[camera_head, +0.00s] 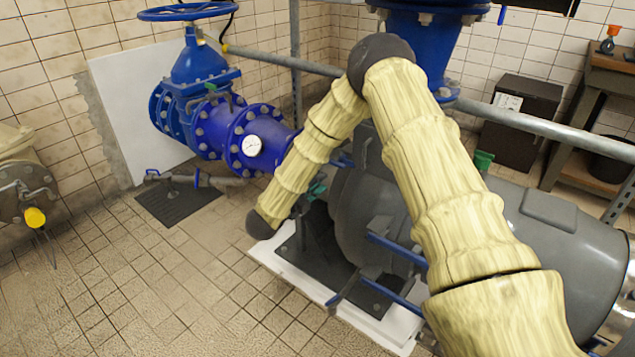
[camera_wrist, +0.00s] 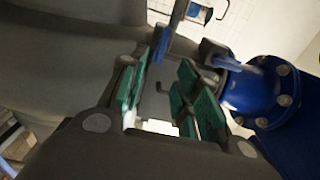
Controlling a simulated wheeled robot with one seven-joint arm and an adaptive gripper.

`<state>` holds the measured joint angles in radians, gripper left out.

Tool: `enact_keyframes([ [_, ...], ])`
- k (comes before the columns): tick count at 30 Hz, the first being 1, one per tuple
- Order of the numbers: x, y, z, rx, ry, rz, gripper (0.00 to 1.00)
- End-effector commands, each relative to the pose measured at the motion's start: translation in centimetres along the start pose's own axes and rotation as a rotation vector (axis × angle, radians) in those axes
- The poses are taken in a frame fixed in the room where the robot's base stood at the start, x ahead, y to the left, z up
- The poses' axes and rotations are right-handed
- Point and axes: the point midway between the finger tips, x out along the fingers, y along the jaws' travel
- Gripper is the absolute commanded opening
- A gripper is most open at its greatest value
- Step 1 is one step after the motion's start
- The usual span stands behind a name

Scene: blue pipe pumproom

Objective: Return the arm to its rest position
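My arm (camera_head: 440,180) has pale yellow, grained links. In the head view it rises from the lower right to a dark elbow joint at the top, then bends down to a dark joint low in front of the grey pump. My gripper (camera_wrist: 162,98) shows in the wrist view with its green-padded fingers apart. I see nothing held between them. A grey surface and blue parts lie beyond the fingers; how close they are is unclear. In the head view the gripper is mostly hidden or hard to separate from the pump.
The large grey pump (camera_head: 560,235) stands on a white base (camera_head: 283,268) beside my arm. A blue valve and pipe (camera_head: 195,65) with a pressure gauge (camera_head: 251,145) stand behind. A metal rail (camera_head: 540,125) crosses behind the arm. Tiled floor (camera_head: 150,270) at the left is clear.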

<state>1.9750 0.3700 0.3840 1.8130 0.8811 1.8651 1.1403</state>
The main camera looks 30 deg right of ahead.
Motion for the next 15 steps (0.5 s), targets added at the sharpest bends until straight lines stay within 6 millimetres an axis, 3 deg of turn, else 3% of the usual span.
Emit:
enact_keyframes([
  [11, -0.1, 0.2, 0.0, -0.006, -0.006, 0.003, 0.32],
  [15, -1.4, 2.8, 0.1, -0.109, -0.098, 0.041, 0.32],
])
